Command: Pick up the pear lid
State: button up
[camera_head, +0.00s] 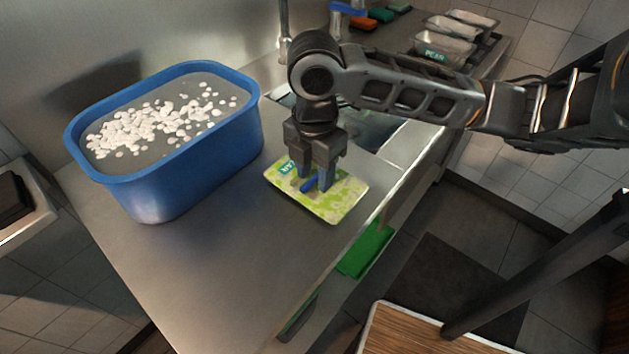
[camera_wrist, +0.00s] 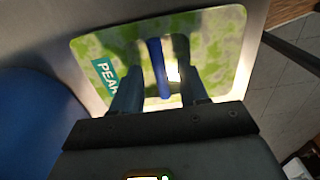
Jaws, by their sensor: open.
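The pear lid (camera_head: 345,204) is a flat, pale green patterned rectangle with rounded corners, lying on the steel counter. It has a teal label, which reads "PEAR" in the wrist view, and a blue bar handle across its middle. The lid (camera_wrist: 222,50) fills the upper part of the wrist view. My gripper (camera_head: 311,188) points down over the lid. Its fingers are apart, one on each side of the blue handle (camera_wrist: 157,68). I cannot tell whether either finger touches the handle.
A blue tub (camera_head: 200,160) of water with floating white pieces stands left of the lid. A sink (camera_head: 375,130) lies behind my gripper. Metal trays, one labelled "PEAR" (camera_head: 440,50), sit at the back right. The counter's front edge is close to the lid.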

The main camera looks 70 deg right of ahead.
aim_at(317, 174)
jog(key=shift+c, duration=0.2)
grip_shut()
jog(key=shift+r, duration=0.1)
dwell(0.5)
jog(key=shift+r, duration=0.3)
jog(key=r, duration=0.2)
jog(key=r+p, duration=0.1)
jog(key=shift+s+d+r, duration=0.1)
jog(key=shift+d+r, duration=0.2)
jog(key=shift+r, duration=0.1)
jog(key=s+d+r, duration=0.3)
jog(key=d+r, duration=0.3)
jog(key=d, duration=0.4)
jog(key=shift+s+d+r, duration=0.15)
jog(key=shift+s+d, duration=0.1)
jog(key=shift+s, duration=0.1)
